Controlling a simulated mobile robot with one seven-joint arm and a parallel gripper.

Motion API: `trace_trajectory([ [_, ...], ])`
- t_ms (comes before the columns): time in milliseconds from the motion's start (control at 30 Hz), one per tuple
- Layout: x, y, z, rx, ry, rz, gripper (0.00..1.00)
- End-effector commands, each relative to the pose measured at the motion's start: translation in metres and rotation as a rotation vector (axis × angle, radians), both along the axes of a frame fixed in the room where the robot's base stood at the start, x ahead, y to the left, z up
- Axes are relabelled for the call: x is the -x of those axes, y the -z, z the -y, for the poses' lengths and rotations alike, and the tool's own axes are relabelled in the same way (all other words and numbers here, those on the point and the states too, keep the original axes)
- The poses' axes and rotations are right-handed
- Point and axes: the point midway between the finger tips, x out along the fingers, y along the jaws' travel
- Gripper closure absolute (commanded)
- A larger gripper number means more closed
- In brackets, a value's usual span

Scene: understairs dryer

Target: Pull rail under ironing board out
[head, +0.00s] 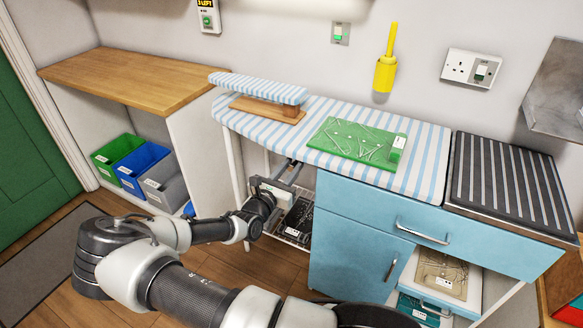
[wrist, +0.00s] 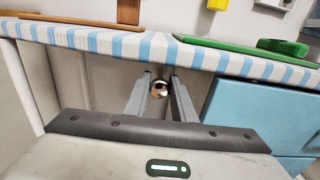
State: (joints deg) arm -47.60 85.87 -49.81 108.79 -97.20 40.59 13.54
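The ironing board (head: 432,150) has a blue-and-white striped cover. Its front edge (wrist: 110,42) crosses the top of the wrist view. Below that edge, a small round metallic end (wrist: 158,90), which looks like the rail's end, shows between my fingers. The rail's length is hidden, and I cannot make it out in the head view. My gripper (head: 291,168) reaches under the board from the front. In the wrist view its two fingers (wrist: 160,79) are apart, one on each side of the round end. I cannot tell whether they touch it.
A wire basket (head: 296,222) with dark items hangs below my gripper. A blue cabinet (head: 345,245) stands to its right. A green mat (head: 345,146) and a small sleeve board (head: 258,88) lie on the ironing board. Bins (head: 140,166) stand at left.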

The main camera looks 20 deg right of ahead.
Motion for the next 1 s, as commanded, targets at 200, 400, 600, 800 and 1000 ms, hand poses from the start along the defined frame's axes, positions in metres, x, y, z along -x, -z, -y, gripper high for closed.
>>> trace_trajectory([
  [200, 0.001, 0.0, -0.001, -0.001, 0.001, -0.001, 1.0],
  [400, 0.013, -0.003, -0.017, -0.002, -0.001, 0.0, 1.0],
  [600, 0.043, -0.005, -0.057, -0.003, -0.004, -0.004, 1.0],
  [800, 0.082, -0.003, -0.106, -0.002, -0.003, -0.004, 1.0],
  [1000, 0.115, -0.001, -0.148, -0.002, -0.003, -0.003, 1.0],
])
